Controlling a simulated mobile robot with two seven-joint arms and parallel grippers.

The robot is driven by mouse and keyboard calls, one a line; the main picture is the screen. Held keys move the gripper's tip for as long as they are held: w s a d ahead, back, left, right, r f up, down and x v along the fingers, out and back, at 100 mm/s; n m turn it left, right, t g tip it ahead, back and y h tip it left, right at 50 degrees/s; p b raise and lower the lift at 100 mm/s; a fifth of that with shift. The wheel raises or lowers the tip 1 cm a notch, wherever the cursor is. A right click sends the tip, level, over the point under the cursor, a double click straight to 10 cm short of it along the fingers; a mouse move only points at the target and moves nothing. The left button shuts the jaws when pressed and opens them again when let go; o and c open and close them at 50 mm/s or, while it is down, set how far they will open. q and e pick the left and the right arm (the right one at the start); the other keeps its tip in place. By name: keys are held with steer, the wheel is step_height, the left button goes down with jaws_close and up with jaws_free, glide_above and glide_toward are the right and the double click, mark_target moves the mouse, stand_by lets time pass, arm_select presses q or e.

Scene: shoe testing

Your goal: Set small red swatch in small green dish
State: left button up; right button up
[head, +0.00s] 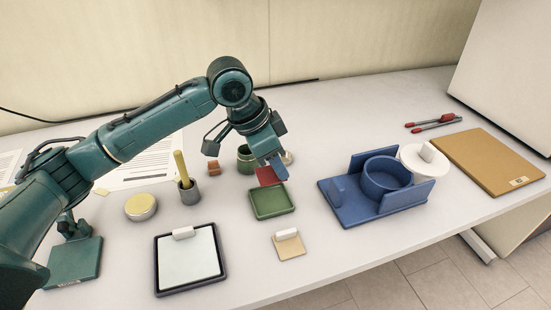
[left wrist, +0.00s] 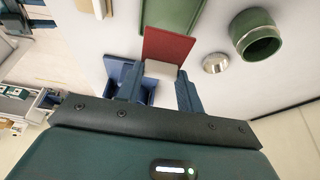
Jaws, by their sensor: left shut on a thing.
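The small red swatch (head: 267,176) is held in my left gripper (head: 272,168), just over the back edge of the small green dish (head: 272,202). The dish is a shallow square tray on the table. In the left wrist view the gripper (left wrist: 160,88) is shut on the swatch's white grip block, and the red sheet (left wrist: 167,44) reaches out beyond it toward the green dish (left wrist: 172,14). The swatch looks raised above the table. The fingers hide part of the block in the head view. My right gripper is in neither view.
A green cup (head: 245,162) and a small metal dome (head: 288,158) stand behind the dish. A blue fixture (head: 345,208) is to the right. A black-rimmed tray (head: 160,265) and a tan swatch (head: 291,248) lie in front. Table between them is clear.

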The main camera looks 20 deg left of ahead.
mark_target(271, 174)
arm_select(q)
steer(key=shift+r+p, duration=0.25)
steer(key=shift+p, duration=0.65)
steer(key=shift+f, duration=0.55)
steer(key=shift+f+b, duration=0.4)
steer(key=shift+f, duration=0.9)
steer(key=shift+f+b, duration=0.35)
steer(key=shift+f, duration=0.95)
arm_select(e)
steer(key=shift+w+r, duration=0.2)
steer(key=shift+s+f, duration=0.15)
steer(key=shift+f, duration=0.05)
